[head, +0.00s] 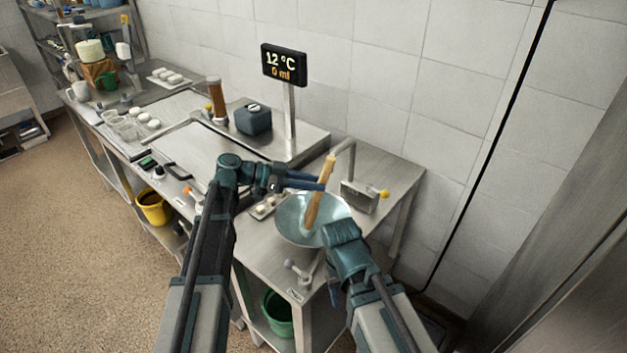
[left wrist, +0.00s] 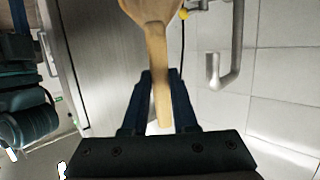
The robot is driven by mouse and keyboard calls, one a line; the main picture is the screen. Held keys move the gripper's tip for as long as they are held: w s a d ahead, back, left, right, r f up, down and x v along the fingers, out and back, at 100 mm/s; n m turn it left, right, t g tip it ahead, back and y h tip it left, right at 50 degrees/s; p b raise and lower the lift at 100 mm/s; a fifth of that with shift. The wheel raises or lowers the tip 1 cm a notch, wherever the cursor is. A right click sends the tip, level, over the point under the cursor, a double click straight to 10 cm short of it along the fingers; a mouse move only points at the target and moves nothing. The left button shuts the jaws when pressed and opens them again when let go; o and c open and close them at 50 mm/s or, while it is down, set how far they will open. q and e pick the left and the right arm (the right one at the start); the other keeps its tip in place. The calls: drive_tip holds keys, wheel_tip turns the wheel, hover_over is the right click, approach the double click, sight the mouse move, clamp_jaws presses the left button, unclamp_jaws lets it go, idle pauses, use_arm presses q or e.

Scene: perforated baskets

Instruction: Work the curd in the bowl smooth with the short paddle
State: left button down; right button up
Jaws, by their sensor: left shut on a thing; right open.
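The short wooden paddle (head: 317,200) stands tilted, its lower end inside the metal bowl (head: 287,222) on the bench. My left gripper (head: 321,184) is shut on the paddle, above the bowl. In the left wrist view the paddle (left wrist: 158,50) runs between the two blue fingers (left wrist: 155,105), with its broad end at the top edge. A pale patch shows in the bowl near the paddle's tip; I cannot make out the curd's texture. My right gripper (head: 343,233) is open at the bowl's near right rim, its fingers mostly hidden.
A display (head: 284,64) on a post reads 12 °C and 0 ml. A metal fixture with a yellow knob (head: 384,194) stands right of the bowl. A small tray (head: 268,206) with white pieces lies left of it. A clamp-like fitting (head: 300,272) is at the front edge.

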use_arm(q)
drive_tip(key=shift+s, duration=0.25)
drive_tip(key=shift+w, duration=0.1)
drive_tip(key=shift+w+a+f, duration=0.1)
drive_tip(key=shift+w, duration=0.85)
drive_tip(key=shift+s, duration=0.2)
drive_tip(key=shift+s, duration=0.85)
drive_tip(key=shift+w, duration=0.15)
drive_tip(key=shift+w, duration=0.85)
drive_tip(key=shift+s, duration=0.2)
